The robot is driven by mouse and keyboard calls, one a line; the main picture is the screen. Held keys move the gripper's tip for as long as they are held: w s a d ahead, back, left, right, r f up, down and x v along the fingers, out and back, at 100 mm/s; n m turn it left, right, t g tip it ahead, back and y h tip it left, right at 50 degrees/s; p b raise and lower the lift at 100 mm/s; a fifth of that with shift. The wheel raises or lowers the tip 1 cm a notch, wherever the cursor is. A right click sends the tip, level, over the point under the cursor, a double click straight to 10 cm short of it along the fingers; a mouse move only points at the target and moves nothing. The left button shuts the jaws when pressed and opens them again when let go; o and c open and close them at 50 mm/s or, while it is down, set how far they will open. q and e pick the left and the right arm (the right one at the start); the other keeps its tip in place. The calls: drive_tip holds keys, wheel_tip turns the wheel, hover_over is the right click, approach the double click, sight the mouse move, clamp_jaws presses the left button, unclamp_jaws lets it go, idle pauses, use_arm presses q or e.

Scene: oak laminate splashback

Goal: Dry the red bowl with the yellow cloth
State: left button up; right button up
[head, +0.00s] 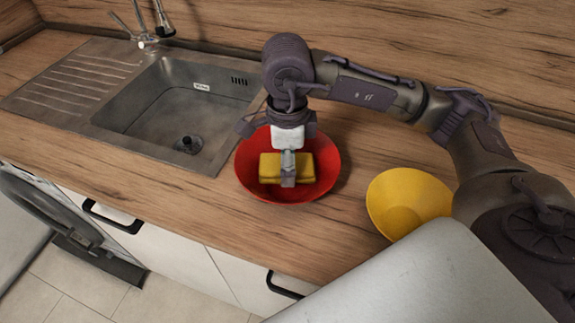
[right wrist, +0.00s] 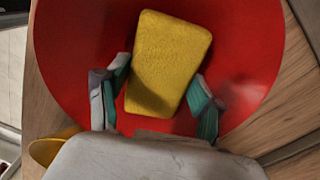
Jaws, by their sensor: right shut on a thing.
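The red bowl (head: 327,158) stands on the wooden counter, just right of the sink. It also fills much of the right wrist view (right wrist: 75,55). The yellow cloth (head: 270,167) looks like a thick folded block and is at the bowl's inside. In the right wrist view the cloth (right wrist: 168,62) lies between the two fingers. My right gripper (head: 288,180) reaches down into the bowl and is shut on the cloth; it also shows in the right wrist view (right wrist: 160,95). Whether the cloth touches the bowl's bottom is hard to tell. My left gripper is not in view.
A yellow bowl (head: 408,202) stands on the counter right of the red bowl, close to my arm. The steel sink (head: 185,110) with drainer and tap (head: 145,38) is at the left. The counter's front edge runs below the red bowl; a wooden splashback (head: 400,35) stands behind.

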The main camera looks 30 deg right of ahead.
drive_tip(key=shift+w+d+r, duration=0.1)
drive_tip(key=shift+w+d, duration=0.1)
drive_tip(key=shift+w, duration=0.15)
drive_tip(key=shift+s+a, duration=0.25)
drive_tip(key=shift+s, duration=0.25)
drive_tip(key=shift+s+a, duration=0.25)
drive_tip(key=shift+s, duration=0.2)
drive_tip(key=shift+w+d+r+p, duration=0.15)
drive_tip(key=shift+r+p, duration=1.15)
drive_tip(key=shift+r, duration=0.95)
drive_tip(key=shift+w+r+p, duration=0.2)
drive_tip(key=shift+r+p, duration=1.05)
drive_tip(key=shift+r, duration=0.95)
drive_tip(key=shift+w+d+r+p, duration=0.15)
drive_tip(key=shift+r+p, duration=1.15)
drive_tip(key=shift+r, duration=0.95)
